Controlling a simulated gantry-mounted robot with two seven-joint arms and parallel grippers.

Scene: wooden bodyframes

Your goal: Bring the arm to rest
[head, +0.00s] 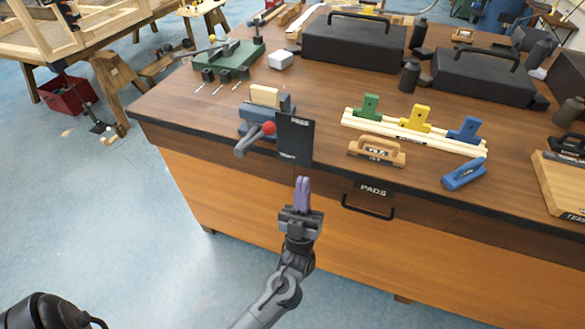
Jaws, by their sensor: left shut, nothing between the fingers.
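My left gripper (303,183), with purple fingertips, is shut and empty. Its grey arm rises from the bottom of the view. In the picture the fingertips lie in front of the workbench's (170,95) front edge, just below a black sign plate (296,138) and left of the drawer handle marked PADS (368,207). The fingers touch nothing that I can see. My right gripper is not in view.
A blue vise (255,113) with a red-knobbed lever stands at the bench's front edge. Green, yellow and blue clamps (415,117) stand on a pale rail. The floor (120,220) at left is clear.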

